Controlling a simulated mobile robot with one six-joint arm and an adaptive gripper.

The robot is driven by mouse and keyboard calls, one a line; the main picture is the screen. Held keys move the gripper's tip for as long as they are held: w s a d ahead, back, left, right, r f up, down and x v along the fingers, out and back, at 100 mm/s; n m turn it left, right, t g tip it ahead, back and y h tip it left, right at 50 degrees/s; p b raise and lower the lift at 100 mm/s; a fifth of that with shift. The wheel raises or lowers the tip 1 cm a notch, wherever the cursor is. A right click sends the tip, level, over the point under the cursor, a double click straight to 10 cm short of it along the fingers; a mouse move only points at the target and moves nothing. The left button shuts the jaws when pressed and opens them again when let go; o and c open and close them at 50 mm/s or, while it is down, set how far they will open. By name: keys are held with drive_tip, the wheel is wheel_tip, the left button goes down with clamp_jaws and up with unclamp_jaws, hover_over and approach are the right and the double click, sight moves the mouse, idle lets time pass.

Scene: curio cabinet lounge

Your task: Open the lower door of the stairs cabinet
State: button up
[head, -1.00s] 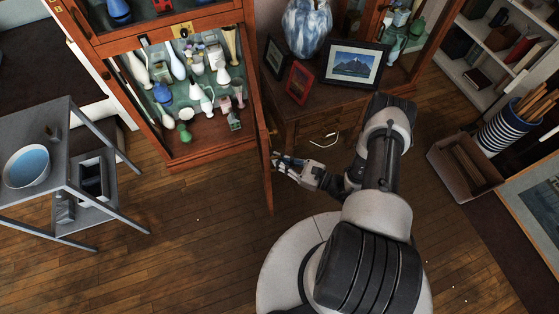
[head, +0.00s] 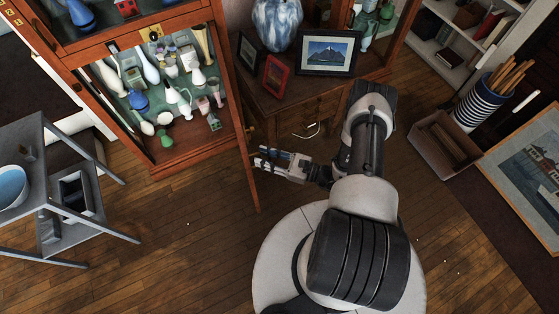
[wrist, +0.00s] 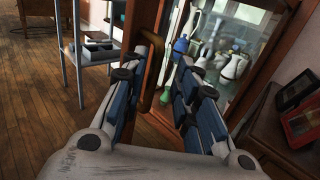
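The lower door (head: 246,150) of the wooden cabinet (head: 192,163) stands swung out from the front, seen nearly edge-on in the head view. The shelf space behind it, full of small vases, is exposed. My gripper (head: 257,158) is at the right side of this door, close to its face. In the wrist view my gripper (wrist: 167,58) has its two fingers spread apart. The door's wooden frame and a curved brass-coloured handle (wrist: 151,86) show between the fingers. I cannot tell whether a finger touches the handle.
A grey metal side table (head: 45,190) with a bowl stands at the left. A wooden chest (head: 290,112) with picture frames and a marbled vase is right of the door. A box (head: 440,145) stands further right. Wooden floor (head: 190,250) is clear in front of the cabinet.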

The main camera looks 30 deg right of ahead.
drive_tip(key=v, duration=1.1)
